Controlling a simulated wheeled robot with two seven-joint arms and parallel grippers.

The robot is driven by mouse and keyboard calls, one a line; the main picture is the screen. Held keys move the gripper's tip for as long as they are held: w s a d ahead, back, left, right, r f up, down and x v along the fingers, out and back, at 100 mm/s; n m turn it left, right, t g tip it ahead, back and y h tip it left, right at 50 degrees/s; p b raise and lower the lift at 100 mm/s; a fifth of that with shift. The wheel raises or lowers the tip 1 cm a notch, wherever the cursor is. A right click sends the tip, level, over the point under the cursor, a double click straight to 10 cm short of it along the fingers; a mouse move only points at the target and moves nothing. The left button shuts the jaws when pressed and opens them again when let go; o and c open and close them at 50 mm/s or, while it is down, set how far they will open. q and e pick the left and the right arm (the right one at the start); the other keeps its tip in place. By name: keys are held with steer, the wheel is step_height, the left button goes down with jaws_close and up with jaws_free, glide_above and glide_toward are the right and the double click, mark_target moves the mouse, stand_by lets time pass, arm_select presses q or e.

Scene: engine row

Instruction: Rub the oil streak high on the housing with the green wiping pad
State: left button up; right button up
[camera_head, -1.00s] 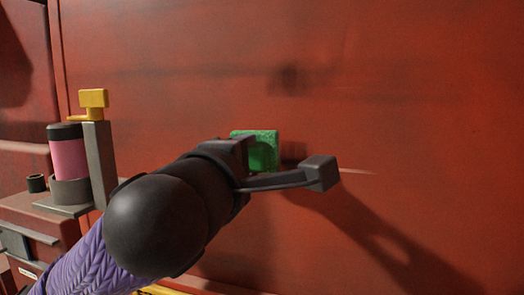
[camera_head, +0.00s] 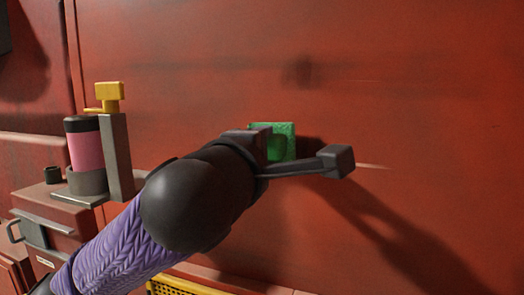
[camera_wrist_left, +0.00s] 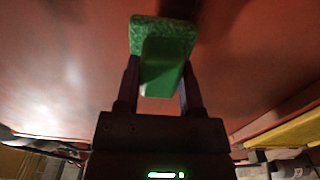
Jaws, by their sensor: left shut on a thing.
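The green wiping pad (camera_head: 285,130) is in front of the red housing (camera_head: 430,100), near the middle of the head view. My left gripper (camera_head: 270,144) is shut on its green grip, which also shows between the two fingers in the wrist view, with the pad's broad face (camera_wrist_left: 163,32) beyond the fingertips. The pad's face is turned to the housing; I cannot tell if it touches. A dark smudge (camera_head: 300,70), seemingly the oil streak, is on the housing above and slightly right of the pad. My right gripper is not in view.
A pink cylinder (camera_head: 86,151) and a grey post (camera_head: 116,155) with a yellow top (camera_head: 109,93) stand on a ledge at the left. A yellow perforated part (camera_head: 178,288) is below my arm. The housing right of the pad is bare, with a shadow across it.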

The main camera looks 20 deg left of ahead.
arm_select(q)
steer(key=shift+w+b, duration=0.3)
steer(key=shift+w, duration=0.4)
